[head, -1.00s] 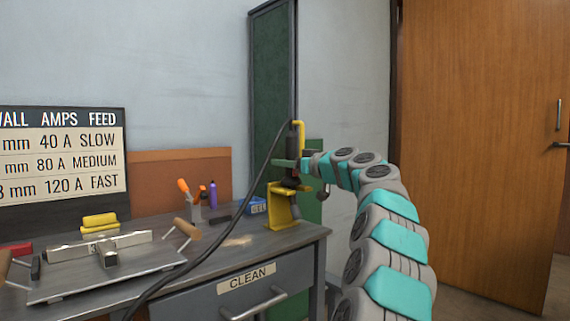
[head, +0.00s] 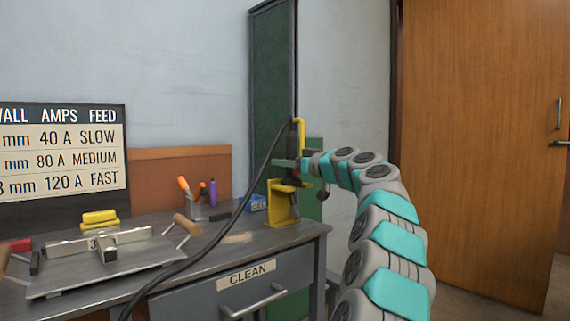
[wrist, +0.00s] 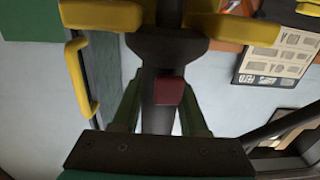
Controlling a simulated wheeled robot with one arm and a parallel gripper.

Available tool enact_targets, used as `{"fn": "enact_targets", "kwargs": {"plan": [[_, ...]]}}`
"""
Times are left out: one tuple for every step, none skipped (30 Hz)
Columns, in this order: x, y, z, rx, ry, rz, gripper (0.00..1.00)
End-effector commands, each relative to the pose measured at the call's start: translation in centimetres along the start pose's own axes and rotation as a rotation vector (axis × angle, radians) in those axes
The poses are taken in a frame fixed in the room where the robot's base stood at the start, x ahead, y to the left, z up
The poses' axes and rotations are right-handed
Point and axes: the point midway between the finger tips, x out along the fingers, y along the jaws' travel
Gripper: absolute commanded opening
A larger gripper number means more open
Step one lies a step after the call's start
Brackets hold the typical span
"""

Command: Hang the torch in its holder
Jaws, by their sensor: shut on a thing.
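The torch (head: 293,178) is dark, with a black cable at its top, and stands about upright at the bench corner. In the wrist view the torch (wrist: 160,50) shows a wide dark collar and a red trigger. My gripper (head: 287,163) is shut on its body, just below the cable. The yellow holder (head: 281,207) stands on the bench corner, right below my gripper. Its two yellow prongs (wrist: 235,28) lie on either side of the torch in the wrist view. Whether the collar rests on the prongs I cannot tell.
The cable (head: 262,180) hangs leftward across the bench front. A blue box (head: 257,203) and a pen cup (head: 195,211) stand left of the holder. A yellow handle (head: 300,130) rises just behind my gripper. A wooden door (head: 480,150) is at right.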

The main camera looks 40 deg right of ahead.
Motion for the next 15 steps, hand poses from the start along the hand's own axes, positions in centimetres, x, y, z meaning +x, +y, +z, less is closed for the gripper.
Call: {"fn": "enact_targets", "kwargs": {"plan": [[-0.03,-0.02,-0.01,-0.001,0.002,0.000,0.00],[-0.04,-0.01,0.01,-0.001,0.002,0.000,0.00],[-0.04,-0.01,0.05,-0.001,0.002,0.001,0.00],[-0.04,-0.01,0.01,-0.001,0.002,0.000,0.45],[-0.04,-0.01,-0.02,-0.001,0.002,0.001,0.48],[-0.03,-0.02,-0.02,-0.001,0.002,0.000,0.53],[-0.02,-0.01,0.00,0.000,0.001,0.000,0.56],[-0.02,-0.01,0.02,0.000,0.001,0.000,0.60],[-0.02,-0.01,0.03,0.000,0.001,0.000,0.64],[-0.01,-0.01,0.04,0.000,0.001,0.000,0.68],[-0.01,-0.02,0.04,0.000,0.001,0.000,0.71],[-0.01,-0.02,0.06,0.000,0.001,0.000,0.75],[0.00,-0.01,0.07,0.000,0.000,0.000,0.78],[0.00,-0.01,0.07,0.000,0.000,0.000,0.78],[0.00,-0.01,0.08,0.000,0.000,0.000,0.78]]}}
